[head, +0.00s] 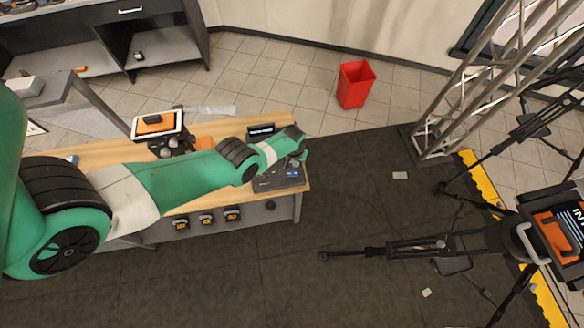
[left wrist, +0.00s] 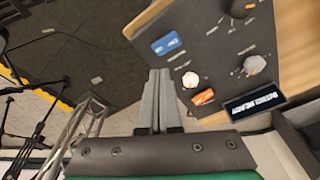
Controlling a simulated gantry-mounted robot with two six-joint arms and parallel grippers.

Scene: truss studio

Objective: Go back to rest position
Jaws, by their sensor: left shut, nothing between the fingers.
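My left arm reaches in from the left over the wooden workbench (head: 120,152). My left gripper (head: 303,156) is above the bench's right end, beside a dark board (head: 286,180). In the left wrist view the gripper's two fingers (left wrist: 160,75) are together with nothing between them. The dark board (left wrist: 215,55) lies beyond them and to their right. It carries a blue item (left wrist: 166,43), an orange item (left wrist: 203,97) and pale round pieces. My right gripper is not in view.
A small black sign (left wrist: 255,105) stands by the board. A tablet-like stand (head: 157,125) is on the bench's far side. A red bin (head: 355,84) stands on the tiles. Tripods and a metal truss (head: 480,85) stand at right. The dark floor mat (head: 350,205) is mostly clear.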

